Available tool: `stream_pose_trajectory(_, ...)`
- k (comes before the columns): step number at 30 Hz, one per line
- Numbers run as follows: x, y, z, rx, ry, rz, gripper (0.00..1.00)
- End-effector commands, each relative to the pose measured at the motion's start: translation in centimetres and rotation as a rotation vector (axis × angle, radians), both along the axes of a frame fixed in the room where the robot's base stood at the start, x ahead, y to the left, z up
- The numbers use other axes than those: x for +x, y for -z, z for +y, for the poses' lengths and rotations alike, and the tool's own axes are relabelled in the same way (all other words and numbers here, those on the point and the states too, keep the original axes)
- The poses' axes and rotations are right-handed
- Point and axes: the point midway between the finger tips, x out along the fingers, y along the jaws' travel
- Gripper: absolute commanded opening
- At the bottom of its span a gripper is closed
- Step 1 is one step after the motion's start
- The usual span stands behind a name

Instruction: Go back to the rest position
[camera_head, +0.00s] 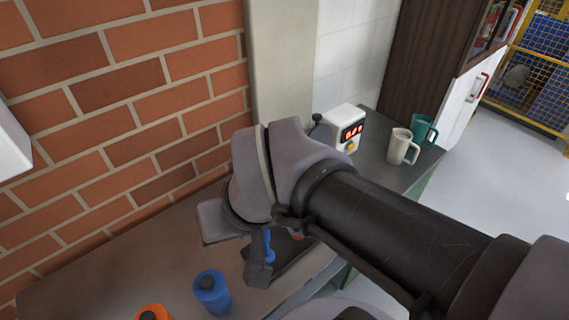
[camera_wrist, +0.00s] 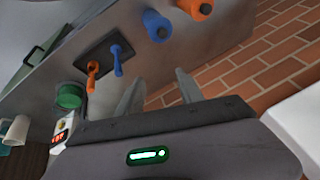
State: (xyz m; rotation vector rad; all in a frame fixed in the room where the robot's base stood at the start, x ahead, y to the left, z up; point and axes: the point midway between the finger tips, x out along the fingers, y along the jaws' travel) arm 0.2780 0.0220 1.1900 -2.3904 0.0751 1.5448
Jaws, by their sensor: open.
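My gripper (camera_wrist: 157,86) is open, with its two fingers apart and nothing between them in the wrist view. In the head view my arm reaches across from the lower right and its end is over the counter, hiding part of it. A dark plate (camera_wrist: 91,54) bears a small orange tool (camera_wrist: 93,76) and a blue tool (camera_wrist: 117,58).
A brick wall (camera_head: 120,110) runs behind the counter (camera_head: 95,287). A white device with a red display (camera_head: 346,125), a white mug (camera_head: 401,148) and a teal mug (camera_head: 421,129) stand at the far end. A green round object (camera_wrist: 70,96) is near the plate. Open floor lies right.

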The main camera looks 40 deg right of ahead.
Motion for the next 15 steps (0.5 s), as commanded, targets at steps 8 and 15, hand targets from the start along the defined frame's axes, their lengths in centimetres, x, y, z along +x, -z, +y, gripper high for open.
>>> stream_pose_trajectory(8,-2.6,-1.3,2.0,0.114,0.108,-0.063,0.43)
stream_pose_trajectory(15,-2.5,1.0,2.0,0.112,0.107,-0.064,0.43)
